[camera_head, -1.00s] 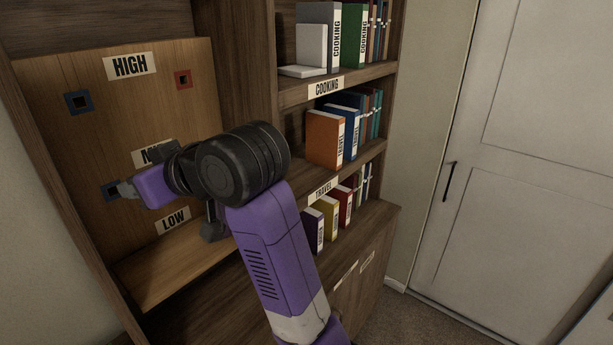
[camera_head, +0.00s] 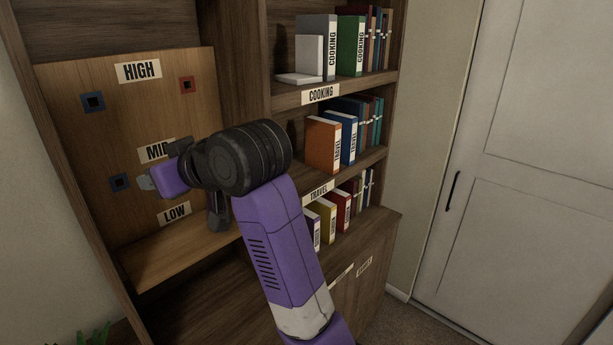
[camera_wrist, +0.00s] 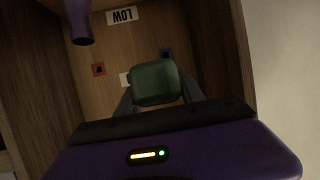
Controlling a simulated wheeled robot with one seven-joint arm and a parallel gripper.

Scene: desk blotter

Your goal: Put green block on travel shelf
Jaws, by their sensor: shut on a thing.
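The green block (camera_wrist: 155,83) is dark and rounded at the corners in the wrist view. My gripper (camera_wrist: 155,98) is shut on it, with a finger at each side. In the head view my gripper (camera_head: 145,181) is at the left, in front of the wooden board; the block cannot be made out there. The travel shelf (camera_head: 352,173) is the middle one of the bookcase, with a TRAVEL label on its front edge. It holds an orange book (camera_head: 323,145), a blue book and several thinner books. My gripper is left of it.
The board (camera_head: 100,145) carries HIGH, MID and LOW labels and blue and red square frames. An upright divider (camera_head: 234,70) stands between board and shelves. The cooking shelf (camera_head: 355,85) is above, and more books stand below. A white door is at the right.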

